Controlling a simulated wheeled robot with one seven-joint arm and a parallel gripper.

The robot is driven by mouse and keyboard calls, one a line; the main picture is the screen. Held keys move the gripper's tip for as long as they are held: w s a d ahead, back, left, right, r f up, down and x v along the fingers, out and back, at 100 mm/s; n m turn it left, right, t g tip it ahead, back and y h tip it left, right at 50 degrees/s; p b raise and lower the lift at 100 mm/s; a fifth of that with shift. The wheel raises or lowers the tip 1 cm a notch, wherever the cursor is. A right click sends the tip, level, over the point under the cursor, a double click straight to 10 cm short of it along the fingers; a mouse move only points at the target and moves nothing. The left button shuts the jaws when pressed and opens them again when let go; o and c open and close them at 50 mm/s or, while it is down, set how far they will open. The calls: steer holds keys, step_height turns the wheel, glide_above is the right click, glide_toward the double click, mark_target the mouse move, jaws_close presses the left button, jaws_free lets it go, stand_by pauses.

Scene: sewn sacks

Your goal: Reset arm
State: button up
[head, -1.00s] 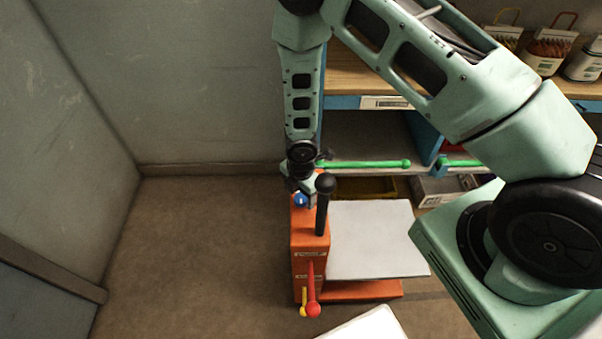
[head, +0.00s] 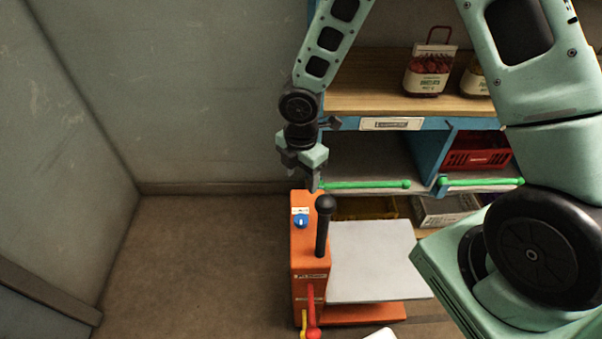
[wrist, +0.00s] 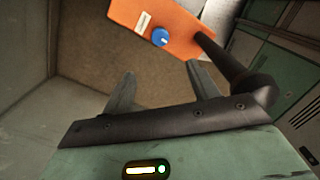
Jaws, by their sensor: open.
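My gripper (head: 313,187) hangs above the top of the orange machine (head: 309,257) in the head view, pointing down. In the wrist view its two fingers (wrist: 160,92) are spread apart with nothing between them. The orange machine's top (wrist: 185,35) shows just beyond the fingertips, with a blue knob (wrist: 160,37) on it. The blue knob also shows in the head view (head: 300,221). A black-knobbed lever (head: 323,228) stands upright beside it, and in the wrist view its dark shaft (wrist: 222,58) is right of the fingers.
A grey platform (head: 370,260) sits right of the orange machine. Red and yellow levers (head: 311,305) are at its front. Behind stands a blue shelf with green bars (head: 368,184), a red basket (head: 476,152) and sacks (head: 430,72). Floor at the left is clear.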

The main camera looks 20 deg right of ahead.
stand_by(0.5)
steer(key=s+a+r+m+b, duration=0.1)
steer(key=s+a+r+m, duration=0.2)
steer(key=s+r+m, duration=0.4)
steer(key=s+a+r+m+b, duration=0.2)
steer(key=s+r+m, duration=0.5)
steer(key=s, duration=0.7)
step_height(320, 180, up, 2)
steer(key=shift+a+r+m+y, duration=0.15)
steer(key=shift+a+m+y, duration=0.15)
steer(key=shift+a, duration=0.25)
